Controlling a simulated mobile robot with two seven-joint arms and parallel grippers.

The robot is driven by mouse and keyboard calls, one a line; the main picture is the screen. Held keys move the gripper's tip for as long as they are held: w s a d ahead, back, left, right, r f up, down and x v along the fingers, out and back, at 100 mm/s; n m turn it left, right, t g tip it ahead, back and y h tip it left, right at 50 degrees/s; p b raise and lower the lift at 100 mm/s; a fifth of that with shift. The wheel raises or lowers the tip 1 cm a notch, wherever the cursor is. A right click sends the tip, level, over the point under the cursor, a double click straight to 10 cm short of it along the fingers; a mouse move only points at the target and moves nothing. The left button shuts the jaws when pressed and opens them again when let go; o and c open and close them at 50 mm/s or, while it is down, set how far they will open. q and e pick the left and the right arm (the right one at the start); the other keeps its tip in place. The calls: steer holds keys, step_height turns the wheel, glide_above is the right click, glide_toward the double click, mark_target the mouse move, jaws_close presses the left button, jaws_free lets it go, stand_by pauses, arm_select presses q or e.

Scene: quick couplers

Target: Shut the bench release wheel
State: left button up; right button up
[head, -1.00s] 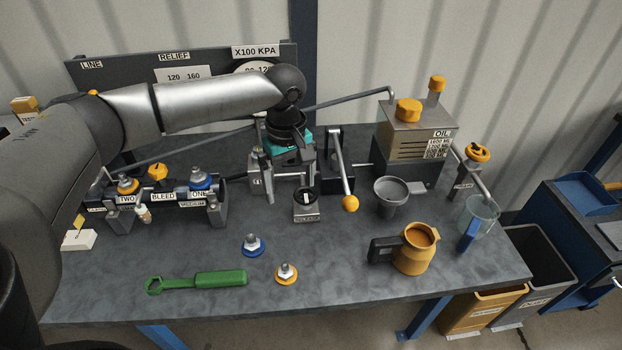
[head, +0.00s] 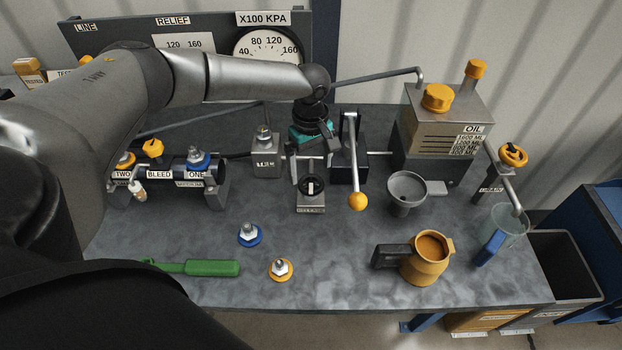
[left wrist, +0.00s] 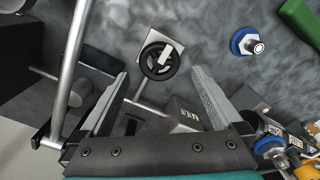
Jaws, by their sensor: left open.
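The release wheel (head: 311,185) is a small black wheel with a white bar across it, on a grey block labelled RELEASE at the middle of the bench. In the left wrist view the wheel (left wrist: 158,61) lies ahead of and between the two fingers, with the white bar slanted. My left gripper (head: 312,160), with a teal band, hangs just behind and above the wheel in the head view. Its jaws (left wrist: 160,78) are open and empty, and no contact with the wheel shows. My right gripper is not in view.
A lever with a yellow ball (head: 358,201) stands close right of the wheel. A funnel (head: 406,190) and an oil tank (head: 445,130) are further right. A coupler block (head: 267,160) is left.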

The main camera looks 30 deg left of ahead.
mark_target(311, 182)
arm_select(q)
step_height(311, 182, down, 4)
steer(key=shift+r, duration=0.1)
steer(key=shift+f, duration=0.4)
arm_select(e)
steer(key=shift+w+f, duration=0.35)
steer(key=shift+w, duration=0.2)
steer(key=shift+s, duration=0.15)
